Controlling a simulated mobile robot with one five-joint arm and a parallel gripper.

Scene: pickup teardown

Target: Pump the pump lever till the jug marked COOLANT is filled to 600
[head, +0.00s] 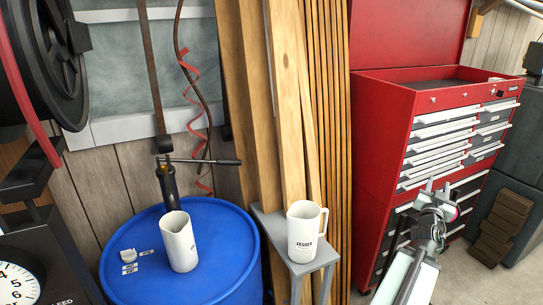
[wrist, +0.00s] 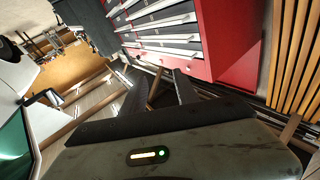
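A blue drum (head: 215,265) stands at the lower middle of the head view. A dark hand pump (head: 168,185) rises from its top, with the pump lever (head: 210,161) level and its dark grip pointing right. A white jug (head: 180,242) stands on the drum in front of the pump; no lettering shows on it. A second white jug (head: 303,232) stands on a small grey stand, with dark lettering too small to read surely. I cannot tell which is marked COOLANT, nor see any fill level. My gripper (head: 436,190) is open and empty, far right of the lever; its fingers show apart in the wrist view (wrist: 160,92).
The grey stand (head: 270,225) is right of the drum. Tall timber planks (head: 255,100) lean behind it. A red tool chest (head: 385,120) is behind my gripper. A dial scale (head: 20,285) and hose reel (head: 40,60) are at the left. Small labels (head: 130,268) lie on the drum.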

